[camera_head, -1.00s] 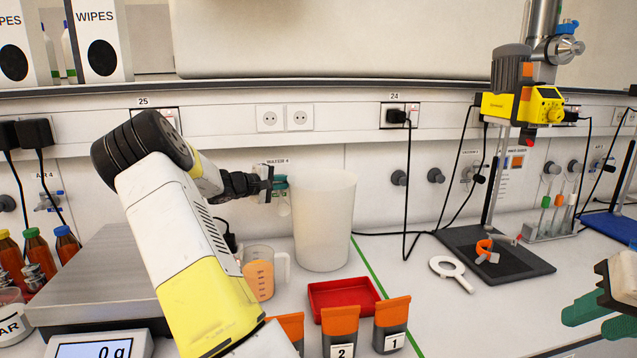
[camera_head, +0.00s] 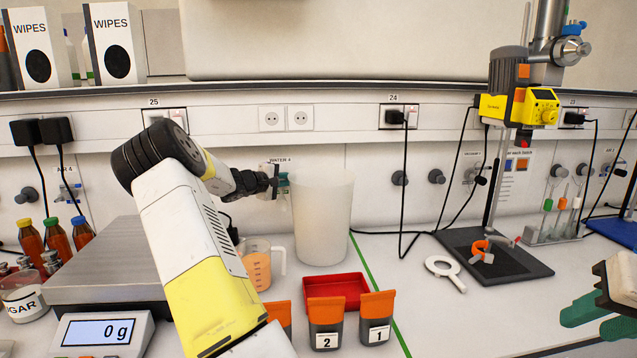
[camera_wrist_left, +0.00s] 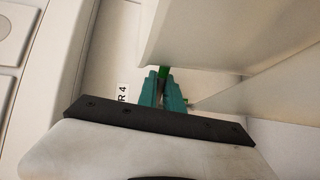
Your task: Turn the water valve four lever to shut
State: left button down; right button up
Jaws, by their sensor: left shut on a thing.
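The water valve four is on the back wall under the label "WATER 4" (camera_head: 279,161), mostly hidden behind my left gripper and a tall white beaker. My left gripper (camera_head: 283,185) is at the valve, with its green fingers shut on the green lever (camera_wrist_left: 163,71). In the left wrist view the fingers (camera_wrist_left: 164,88) close around the lever, and only a small part of it shows beyond their tips. The lever's angle cannot be told. My right gripper (camera_head: 598,316) is at the right edge, its two green fingers apart and empty, over the bench.
The tall white beaker (camera_head: 322,215) stands directly right of the valve. A measuring jug with orange liquid (camera_head: 257,268), a red tray (camera_head: 335,289) and pouches (camera_head: 326,322) stand below it. A scale (camera_head: 105,270) is at left.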

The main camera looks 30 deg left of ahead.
pick_arm(q)
jog(key=shift+w+a+r+n+y, duration=0.1)
jog(key=shift+n+y, duration=0.2)
jog(key=shift+y, duration=0.4)
jog(key=shift+w+n+y, duration=0.1)
jog(key=shift+n+y, duration=0.2)
jog(key=shift+n, duration=0.1)
jog(key=c, duration=1.8)
grip_release()
jog(key=shift+v, duration=3.9)
jog(key=shift+o, duration=0.3)
